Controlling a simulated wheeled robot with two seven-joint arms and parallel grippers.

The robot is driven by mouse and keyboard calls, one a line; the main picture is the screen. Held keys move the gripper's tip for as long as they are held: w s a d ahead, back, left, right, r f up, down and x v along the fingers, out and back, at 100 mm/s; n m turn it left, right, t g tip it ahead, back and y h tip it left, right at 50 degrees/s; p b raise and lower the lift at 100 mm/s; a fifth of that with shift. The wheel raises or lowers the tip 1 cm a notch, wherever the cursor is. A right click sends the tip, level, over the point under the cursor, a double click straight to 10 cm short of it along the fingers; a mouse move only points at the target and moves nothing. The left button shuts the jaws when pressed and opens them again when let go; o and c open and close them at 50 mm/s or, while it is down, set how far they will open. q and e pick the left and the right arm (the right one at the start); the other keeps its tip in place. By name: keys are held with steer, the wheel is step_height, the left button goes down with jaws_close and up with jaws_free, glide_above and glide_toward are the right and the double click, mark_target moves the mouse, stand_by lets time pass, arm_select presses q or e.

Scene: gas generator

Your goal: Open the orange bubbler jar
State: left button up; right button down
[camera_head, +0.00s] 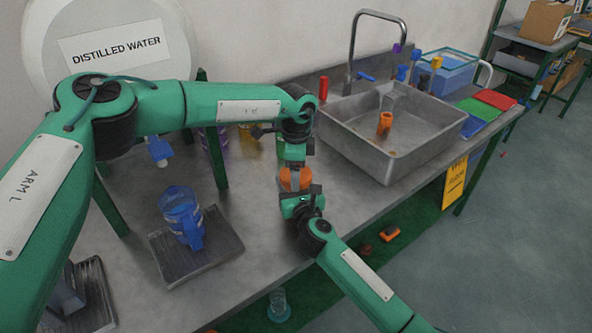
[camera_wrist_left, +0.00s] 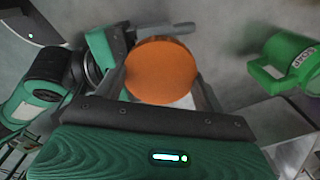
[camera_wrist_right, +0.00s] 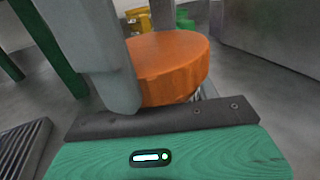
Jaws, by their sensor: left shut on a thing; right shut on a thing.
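The orange jar's round lid (camera_head: 288,180) shows between my two grippers over the bench; its flat top fills the middle of the left wrist view (camera_wrist_left: 160,70), and its side shows in the right wrist view (camera_wrist_right: 172,68). My left gripper (camera_head: 293,170) comes from above and is shut with its fingers on both sides of the lid. My right gripper (camera_head: 297,196) comes in lower from the front and is shut on the jar below the lid. The jar's body is mostly hidden by the grippers. I cannot tell whether the lid is still seated.
A metal sink (camera_head: 350,150) with an orange piece (camera_head: 385,122) in it is right of the grippers. A blue pitcher (camera_head: 180,212) stands on a dark ridged tray (camera_head: 215,252) at left. A green mug (camera_wrist_left: 290,62) is beside the lid in the left wrist view.

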arm_select(q)
steer(key=n, duration=0.5)
steer(key=shift+w+r+n, duration=0.1)
steer(key=shift+n, duration=0.3)
steer(key=o, duration=1.1)
